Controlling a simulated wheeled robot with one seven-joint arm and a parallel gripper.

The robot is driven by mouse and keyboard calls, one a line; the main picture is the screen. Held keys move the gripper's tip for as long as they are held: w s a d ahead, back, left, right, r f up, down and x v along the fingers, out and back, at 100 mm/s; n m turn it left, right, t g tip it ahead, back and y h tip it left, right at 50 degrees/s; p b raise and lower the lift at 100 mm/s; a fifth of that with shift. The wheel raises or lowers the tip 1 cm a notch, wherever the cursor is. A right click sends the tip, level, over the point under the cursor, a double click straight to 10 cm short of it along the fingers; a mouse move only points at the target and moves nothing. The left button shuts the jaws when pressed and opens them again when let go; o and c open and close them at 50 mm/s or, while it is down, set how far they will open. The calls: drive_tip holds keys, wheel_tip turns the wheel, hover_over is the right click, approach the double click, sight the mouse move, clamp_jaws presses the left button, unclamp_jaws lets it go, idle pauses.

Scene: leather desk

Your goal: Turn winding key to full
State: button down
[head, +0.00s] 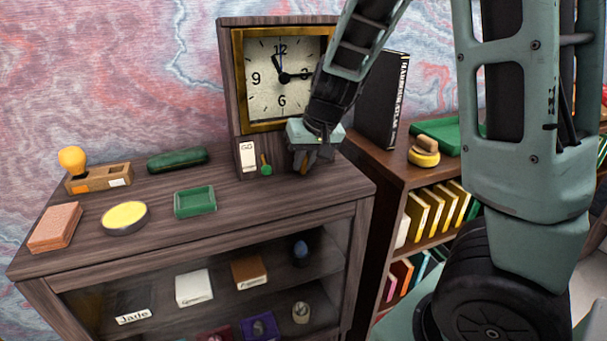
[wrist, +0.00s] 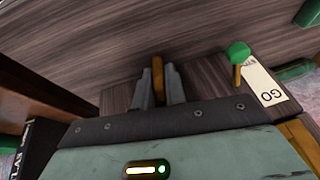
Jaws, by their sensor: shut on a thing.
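The wooden clock (head: 280,78) stands at the back of the desk, with a gold-framed face. Its lower front panel carries a white GO label (head: 247,157) and a green-knobbed lever (head: 265,165). My gripper (head: 303,168) is at the right part of this lower panel. In the wrist view its two fingers are shut on a thin brass-coloured winding key (wrist: 158,77). Most of the key is hidden between the fingers. The green knob (wrist: 238,52) and the GO label (wrist: 264,85) show to the right of the fingers there, apart from them.
On the desk top (head: 155,214) are a yellow round tin (head: 125,216), a green tray (head: 195,201), a pinkish block (head: 55,226), a green case (head: 177,160) and a wooden holder with an orange bulb (head: 72,159). A bookshelf (head: 400,172) adjoins on the right, with a dark upright book (head: 383,100).

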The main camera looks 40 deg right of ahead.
drive_tip(key=y+b, duration=0.1)
drive_tip(key=b, duration=0.3)
drive_tip(key=f+y+b, duration=0.1)
drive_tip(key=b, duration=0.4)
drive_tip(key=shift+d+f+m+t+y, duration=0.1)
drive_tip(key=shift+d+m+t+y, duration=0.1)
drive_tip(key=shift+m+t+y, duration=0.15)
drive_tip(key=t+y+b, duration=0.1)
drive_tip(key=y+b, duration=0.2)
drive_tip(key=b, duration=0.5)
drive_tip(key=shift+s+d+m, duration=0.1)
drive_tip(key=shift+m, duration=0.15)
drive_tip(key=t+y+b, duration=0.1)
drive_tip(key=y+b, duration=0.2)
drive_tip(key=b, duration=0.3)
drive_tip(key=shift+d+m+b, duration=0.1)
drive_tip(key=shift+m+b, duration=0.25)
drive_tip(key=shift+m, duration=0.05)
drive_tip(key=shift+t+y+b, duration=0.35)
drive_tip(key=shift+t+b, duration=0.1)
drive_tip(key=shift+b, duration=0.35)
drive_tip(key=shift+r, duration=0.25)
drive_tip(key=c, duration=1.4)
unclamp_jaws()
drive_tip(key=shift+c, duration=0.2)
drive_tip(key=v, duration=1.7)
drive_tip(key=shift+s+d+f+p, duration=0.2)
drive_tip(key=shift+s+d+p, duration=0.05)
drive_tip(key=shift+p, duration=0.2)
